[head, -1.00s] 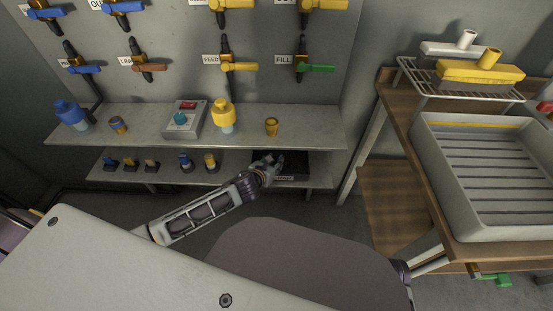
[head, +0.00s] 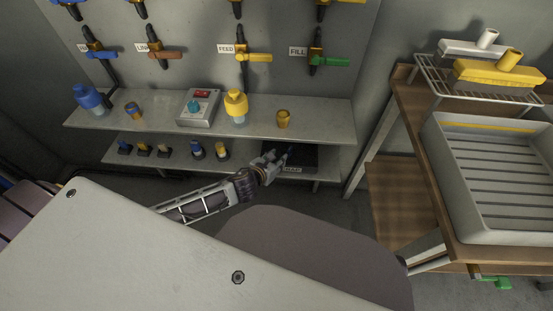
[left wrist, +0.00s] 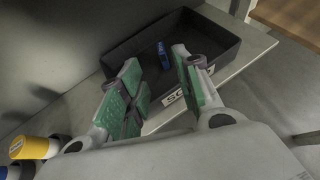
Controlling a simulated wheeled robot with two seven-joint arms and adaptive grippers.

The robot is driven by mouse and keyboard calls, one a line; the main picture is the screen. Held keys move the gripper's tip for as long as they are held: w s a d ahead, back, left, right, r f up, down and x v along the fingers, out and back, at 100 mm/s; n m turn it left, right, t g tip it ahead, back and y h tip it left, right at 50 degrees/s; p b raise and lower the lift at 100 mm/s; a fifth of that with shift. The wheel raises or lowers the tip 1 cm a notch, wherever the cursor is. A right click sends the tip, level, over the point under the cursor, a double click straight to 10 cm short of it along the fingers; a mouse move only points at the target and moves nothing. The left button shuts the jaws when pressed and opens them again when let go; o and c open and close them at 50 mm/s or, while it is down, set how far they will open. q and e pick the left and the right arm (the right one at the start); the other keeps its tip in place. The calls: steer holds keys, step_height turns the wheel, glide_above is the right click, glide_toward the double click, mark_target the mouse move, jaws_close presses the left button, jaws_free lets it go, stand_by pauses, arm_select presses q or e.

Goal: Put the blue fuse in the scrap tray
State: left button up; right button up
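The blue fuse (left wrist: 162,55) shows in the left wrist view inside the black scrap tray (left wrist: 205,28), apparently standing or leaning near the middle of its floor. The tray sits at the right end of the lower shelf and is dark in the head view (head: 308,158). My left gripper (head: 284,158) is at the tray's front left. In the left wrist view its green-padded fingers (left wrist: 158,85) are spread with nothing between them, over the tray's near edge and label. My right gripper is in neither view.
Several small blue and yellow-topped items (head: 164,151) stand on the lower shelf to the left. The upper shelf (head: 260,125) above the tray holds a control box (head: 198,108), bottles and a brass cup (head: 283,119). A wooden bench (head: 395,150) stands at right.

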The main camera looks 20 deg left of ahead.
arm_select(q)
steer(key=s+f+n+g, duration=0.3)
steer(key=s+f+n, duration=0.2)
steer(key=n, duration=0.6)
steer(key=s+d+f+n+g, duration=0.1)
steer(key=s+f+n+g, duration=0.3)
steer(key=s+n, duration=0.6)
steer(key=s+f+n+g, duration=0.3)
steer(key=s+f+n, duration=0.3)
steer(key=n, duration=0.8)
steer(key=shift+s+d+f+g+y, duration=0.2)
steer(key=shift+s+d+g+y, duration=0.1)
steer(key=shift+s, duration=0.55)
steer(key=shift+s+a, duration=0.1)
